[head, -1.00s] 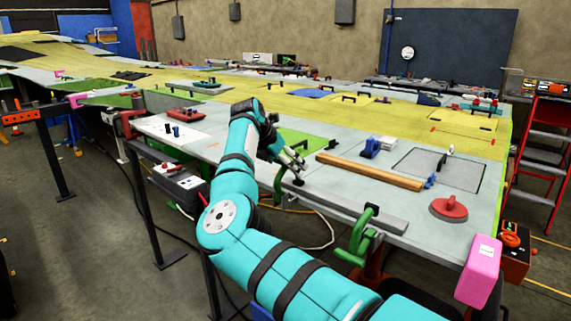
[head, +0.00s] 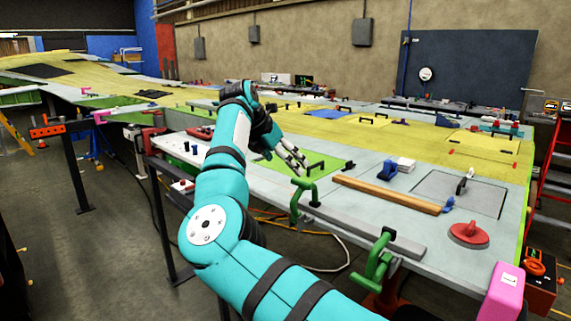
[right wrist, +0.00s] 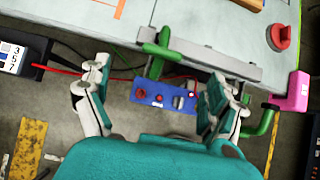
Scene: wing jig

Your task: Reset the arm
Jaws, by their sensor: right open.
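My right gripper (head: 296,163) is at the end of the teal arm in the head view, above the near edge of the wing jig (head: 345,222). In the right wrist view the fingers of my right gripper (right wrist: 165,105) are spread wide apart with nothing between them. Below and beyond them is a blue panel with red knobs (right wrist: 165,97), lower than the jig edge. My left gripper is in neither view.
Green clamps (head: 380,258) hold a grey bar (head: 360,228) along the jig edge. A wooden bar (head: 388,194), a red suction cup (head: 469,234) and a blue tool (head: 387,170) lie on the top. A pink block (head: 502,290) is at the near right corner. A red ladder (head: 555,190) stands at right.

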